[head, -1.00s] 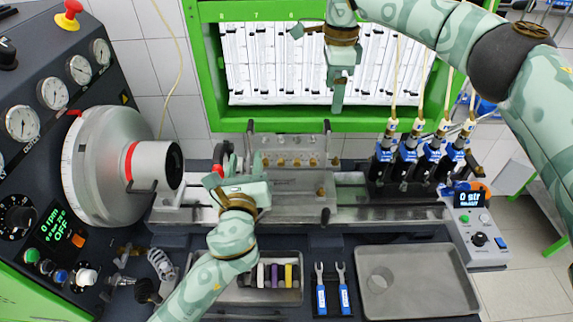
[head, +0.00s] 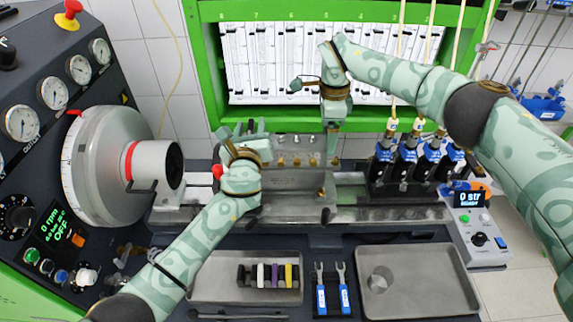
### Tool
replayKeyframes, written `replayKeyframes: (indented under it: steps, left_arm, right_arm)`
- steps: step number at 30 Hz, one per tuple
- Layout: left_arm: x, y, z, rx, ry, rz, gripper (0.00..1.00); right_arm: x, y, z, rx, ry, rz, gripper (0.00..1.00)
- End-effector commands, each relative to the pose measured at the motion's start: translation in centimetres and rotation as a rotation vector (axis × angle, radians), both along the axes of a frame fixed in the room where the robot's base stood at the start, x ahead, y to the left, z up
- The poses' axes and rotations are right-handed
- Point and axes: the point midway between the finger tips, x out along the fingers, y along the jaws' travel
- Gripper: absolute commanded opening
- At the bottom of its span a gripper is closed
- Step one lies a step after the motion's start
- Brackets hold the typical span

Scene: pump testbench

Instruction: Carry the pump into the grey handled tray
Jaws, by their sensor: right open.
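A grey metal block with a row of brass fittings along its back (head: 297,162), seemingly the pump, sits on the bench rail in the middle. My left gripper (head: 246,130) is at its left back end; its fingers are partly hidden by my own wrist, and contact cannot be told. My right gripper (head: 333,146) is open, pointing down at the block's right back end. A shallow grey tray (head: 440,297) lies at the front right with only a faint round shape in it; I cannot make out handles on it.
A second grey tray (head: 215,293) at the front left holds a rack of coloured pieces (head: 268,276). Two blue-handled wrenches (head: 332,294) lie between the trays. Blue injectors (head: 410,155) stand right of the block. A large drive wheel (head: 105,170) stands at left.

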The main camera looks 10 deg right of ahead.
Motion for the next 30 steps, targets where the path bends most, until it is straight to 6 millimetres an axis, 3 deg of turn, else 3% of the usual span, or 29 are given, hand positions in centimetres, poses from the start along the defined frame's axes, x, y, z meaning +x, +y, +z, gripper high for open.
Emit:
replayKeyframes:
  steps: [2,6,7,12,23,30]
  left_arm:
    - [0.0,0.0,0.0,0.000,0.000,0.000,0.40]
    - [0.0,0.0,0.0,0.000,0.000,0.000,0.04]
    - [0.0,0.0,0.0,0.000,0.000,0.000,0.00]
    - [0.0,0.0,0.0,0.000,0.000,0.000,0.00]
    - [0.0,-0.1,0.6,-0.002,-0.006,-0.002,0.00]
    - [0.0,-0.1,2.3,-0.002,-0.007,-0.002,0.00]
  right_arm:
    - [0.0,0.0,0.0,0.000,0.000,0.000,0.88]
    - [0.0,0.0,0.0,0.000,0.000,0.000,0.52]
    - [0.0,0.0,0.0,0.000,0.000,0.000,0.44]
    - [0.0,0.0,0.0,0.000,0.000,0.001,0.00]
    - [0.1,0.1,0.5,0.001,-0.004,0.001,0.00]
    - [0.1,0.1,2.2,0.002,-0.007,0.002,0.00]
